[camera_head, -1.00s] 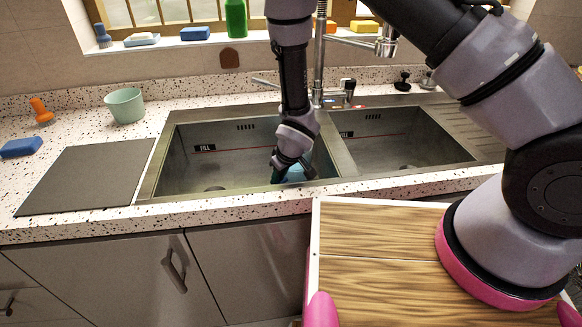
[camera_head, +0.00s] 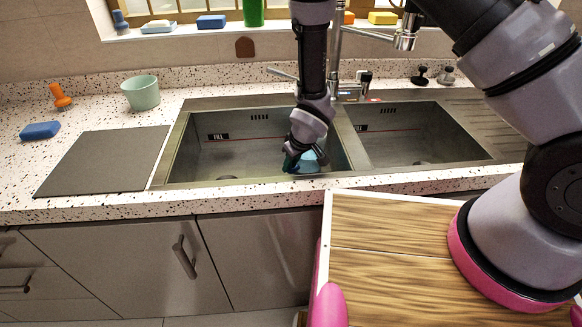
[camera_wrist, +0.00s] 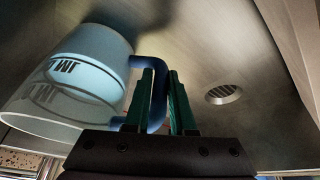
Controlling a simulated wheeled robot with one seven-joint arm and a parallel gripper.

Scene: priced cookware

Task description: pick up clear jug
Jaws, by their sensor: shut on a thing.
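The clear jug (camera_wrist: 75,85) is a see-through vessel with a pale blue part, dark markings and a dark blue handle (camera_wrist: 158,72). In the wrist view it fills the left side, and my gripper (camera_wrist: 163,78) has its green fingers shut on the handle. In the head view my gripper (camera_head: 290,163) reaches down into the left sink basin. There the jug (camera_head: 308,160) shows only as a small blue patch beside the fingers, mostly hidden by my wrist and the sink's front edge. I cannot tell whether it touches the basin floor.
The left basin (camera_head: 215,160) surrounds my gripper, with its front rim close by. A divider separates it from the right basin (camera_head: 420,135). The faucet (camera_head: 340,60) stands behind. A grey mat (camera_head: 105,160), a mint bowl (camera_head: 141,93) and a blue sponge (camera_head: 40,130) are at left.

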